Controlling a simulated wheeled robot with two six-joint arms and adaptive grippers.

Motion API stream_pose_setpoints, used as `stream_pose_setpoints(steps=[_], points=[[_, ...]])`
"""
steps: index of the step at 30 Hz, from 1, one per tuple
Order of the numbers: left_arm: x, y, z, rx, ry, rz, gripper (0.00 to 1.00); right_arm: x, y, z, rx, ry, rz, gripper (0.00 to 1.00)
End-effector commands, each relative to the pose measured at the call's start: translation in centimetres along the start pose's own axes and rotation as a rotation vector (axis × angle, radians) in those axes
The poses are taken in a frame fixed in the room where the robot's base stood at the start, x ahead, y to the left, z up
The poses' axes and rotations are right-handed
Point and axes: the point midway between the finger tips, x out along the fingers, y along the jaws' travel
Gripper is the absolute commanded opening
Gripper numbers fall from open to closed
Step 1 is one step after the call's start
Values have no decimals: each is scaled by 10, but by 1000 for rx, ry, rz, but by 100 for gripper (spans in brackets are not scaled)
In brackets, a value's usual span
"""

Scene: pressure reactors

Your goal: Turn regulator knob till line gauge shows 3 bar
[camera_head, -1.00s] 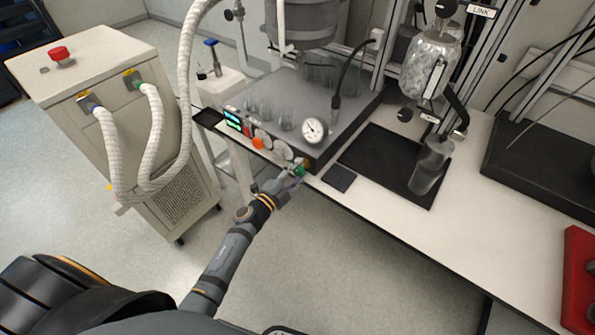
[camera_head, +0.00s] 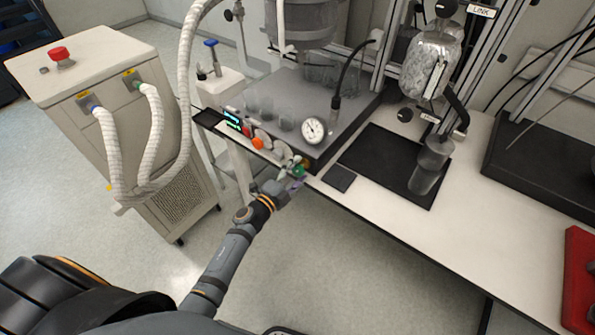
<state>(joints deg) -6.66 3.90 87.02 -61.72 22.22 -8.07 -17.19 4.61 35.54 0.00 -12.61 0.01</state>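A green knob (camera_head: 298,171) is on the front face below the gauge, and an orange knob (camera_head: 258,143) is farther left. I cannot tell which knob is the regulator's. My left gripper (camera_head: 292,182) is at the green knob, reaching up from the lower left. Its fingers are small and partly hidden, so I cannot tell whether they hold the knob. My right gripper is out of view.
A large reactor vessel (camera_head: 302,22) and several glass beakers are on the base. A white cabinet (camera_head: 85,60) with two hoses stands left.

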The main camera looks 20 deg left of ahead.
Motion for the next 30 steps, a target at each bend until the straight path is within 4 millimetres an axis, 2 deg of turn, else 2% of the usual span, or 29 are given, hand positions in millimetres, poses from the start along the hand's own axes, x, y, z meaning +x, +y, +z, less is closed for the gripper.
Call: stream_pose_setpoints(steps=[8, 11, 18, 21, 24, 30], points=[[-5, 0, 0, 1, 0, 0, 64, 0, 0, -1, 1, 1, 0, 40], [-20, 1, 0, 0, 0, 2, 64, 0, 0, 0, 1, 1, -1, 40], [-79, 1, 0, 0, 0, 5, 64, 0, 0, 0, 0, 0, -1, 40], [-99, 1, 0, 0, 1, 3, 64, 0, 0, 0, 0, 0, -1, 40], [-112, 1, 0, -1, 1, 2, 64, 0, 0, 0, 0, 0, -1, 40], [-120, 0, 0, 0, 1, 0, 64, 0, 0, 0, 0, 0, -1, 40]])
